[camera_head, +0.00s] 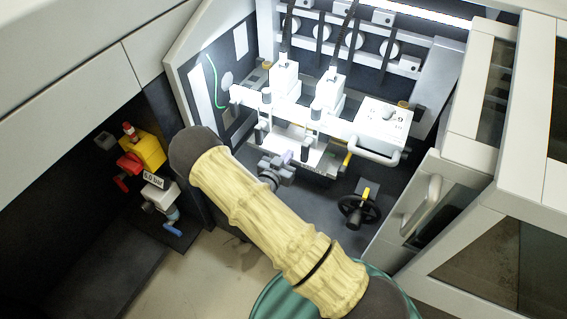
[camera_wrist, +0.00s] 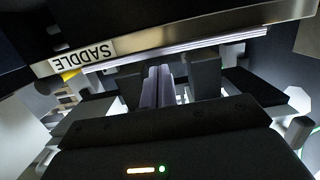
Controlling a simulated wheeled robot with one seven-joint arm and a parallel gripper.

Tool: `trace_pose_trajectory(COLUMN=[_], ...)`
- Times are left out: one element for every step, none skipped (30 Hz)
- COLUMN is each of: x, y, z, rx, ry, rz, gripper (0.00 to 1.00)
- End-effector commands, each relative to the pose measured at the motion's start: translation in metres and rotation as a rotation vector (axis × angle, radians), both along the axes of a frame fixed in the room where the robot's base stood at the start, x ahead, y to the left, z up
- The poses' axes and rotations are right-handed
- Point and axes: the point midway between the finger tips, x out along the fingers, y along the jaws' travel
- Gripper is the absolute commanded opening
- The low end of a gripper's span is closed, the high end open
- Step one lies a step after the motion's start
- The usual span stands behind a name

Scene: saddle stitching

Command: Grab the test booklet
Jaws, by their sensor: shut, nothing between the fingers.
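My gripper (camera_head: 284,163) is in front of the white stitching unit in the head view, partly hidden behind my arm. In the wrist view its two grey fingers (camera_wrist: 158,86) stand close together, shut, with nothing held. A long bar with an upside-down SADDLE label (camera_wrist: 83,56) crosses above the fingers. A pale, layered strip (camera_wrist: 190,46) runs along its lower edge; I cannot tell whether it is the test booklet. I cannot clearly make out the booklet in the head view.
Two white stitching heads (camera_head: 284,80) stand above the work area. A white box with a handle (camera_head: 381,125) is at its right, above a black handwheel (camera_head: 358,208). A yellow and red valve unit (camera_head: 143,150) is at the left. Cabinet walls and an open door (camera_head: 428,205) flank the opening.

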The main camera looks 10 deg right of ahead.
Motion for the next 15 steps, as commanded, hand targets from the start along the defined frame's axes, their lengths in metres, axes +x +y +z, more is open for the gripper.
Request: trace_pose_trajectory(x=[0.007,0.012,0.017,0.022,0.026,0.032,0.036,0.04,0.046,0.05,0.054,0.056,0.054,0.054,0.054], y=[-0.007,-0.01,-0.014,-0.017,-0.02,-0.024,-0.027,-0.031,-0.035,-0.037,-0.04,-0.041,-0.04,-0.04,-0.04], z=[0.0,0.0,0.0,0.0,0.0,0.0,-0.001,-0.001,-0.001,-0.001,-0.001,-0.005,-0.01,-0.013,-0.016], rx=[-0.002,0.0,0.0,0.0,-0.002,-0.001,0.0,0.0,0.0,-0.001,0.0,-0.001,-0.002,-0.002,0.0], ry=[-0.001,0.0,-0.001,-0.001,-0.001,-0.001,0.0,-0.001,-0.001,-0.001,0.0,0.002,0.004,0.003,0.002], rz=[-0.003,-0.002,-0.002,-0.003,-0.003,-0.002,-0.003,-0.003,-0.002,-0.002,-0.002,0.0,0.002,0.0,0.0], gripper=[0.0,0.0,0.0,0.0,0.0,0.0,0.0,0.0,0.0,0.0,0.0,0.0,0.0,0.0,0.0])
